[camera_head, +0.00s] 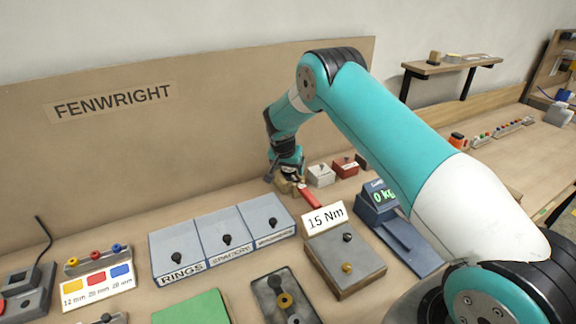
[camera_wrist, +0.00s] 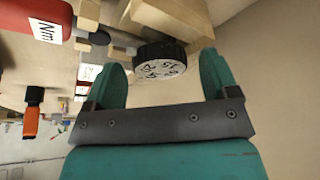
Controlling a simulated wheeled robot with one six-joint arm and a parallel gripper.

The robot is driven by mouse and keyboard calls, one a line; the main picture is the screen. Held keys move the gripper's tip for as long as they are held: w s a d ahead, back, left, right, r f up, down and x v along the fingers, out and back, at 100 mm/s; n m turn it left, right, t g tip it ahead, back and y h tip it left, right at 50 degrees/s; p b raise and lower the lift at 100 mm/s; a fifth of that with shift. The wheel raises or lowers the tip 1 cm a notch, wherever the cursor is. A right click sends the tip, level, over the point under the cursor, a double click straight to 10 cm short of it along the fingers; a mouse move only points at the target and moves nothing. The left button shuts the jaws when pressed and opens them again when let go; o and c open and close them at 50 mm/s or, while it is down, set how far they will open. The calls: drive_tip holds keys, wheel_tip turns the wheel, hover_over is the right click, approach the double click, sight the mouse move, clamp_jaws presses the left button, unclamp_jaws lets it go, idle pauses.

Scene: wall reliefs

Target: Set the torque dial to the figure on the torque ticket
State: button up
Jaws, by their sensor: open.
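The torque ticket (camera_head: 325,217) is a white card reading "15 Nm", standing at the back of a wooden block in the head view. In the wrist view the torque dial (camera_wrist: 153,70) is a black ribbed disc with a white numbered face. Its figures are tilted and too small to read surely. My gripper (camera_wrist: 163,78) is open, with one teal finger on each side of the dial. I cannot tell whether either finger touches it. In the head view my gripper (camera_head: 284,174) is low by the backboard and hides the dial.
A red part (camera_wrist: 32,18) marked "Nm" is close by in the wrist view. A red handle (camera_head: 311,197) lies near my gripper in the head view. White (camera_head: 320,175) and red (camera_head: 345,166) boxes, a scale (camera_head: 380,200) reading 0 kg and grey bins (camera_head: 222,240) stand around.

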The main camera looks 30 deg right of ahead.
drive_tip(key=shift+c, duration=0.2)
drive_tip(key=c, duration=0.9)
drive_tip(key=shift+n+b, duration=0.3)
drive_tip(key=shift+b, duration=0.05)
drive_tip(key=n+b, duration=0.1)
drive_tip(key=n+y+b, duration=0.1)
drive_tip(key=shift+d+f+n+t, duration=0.15)
drive_tip(key=shift+n+t, duration=0.15)
drive_tip(key=shift+t, duration=0.1)
drive_tip(key=n+y+b, duration=0.1)
drive_tip(key=n+b, duration=0.1)
drive_tip(key=n+y+b, duration=0.1)
drive_tip(key=n+b, duration=0.1)
drive_tip(key=n, duration=0.1)
drive_tip(key=shift+s+d+t, duration=0.1)
drive_tip(key=shift+d+t, duration=0.05)
drive_tip(key=shift+t, duration=0.15)
drive_tip(key=n+y+b, duration=0.1)
drive_tip(key=n, duration=0.3)
drive_tip(key=shift+d+b, duration=0.1)
drive_tip(key=shift+b, duration=0.25)
drive_tip(key=shift+d+n+g+y+b, duration=0.1)
drive_tip(key=shift+n+g+y+b, duration=0.55)
drive_tip(key=shift+n, duration=1.35)
drive_tip(key=shift+r+y, duration=0.2)
drive_tip(key=shift+y, duration=0.15)
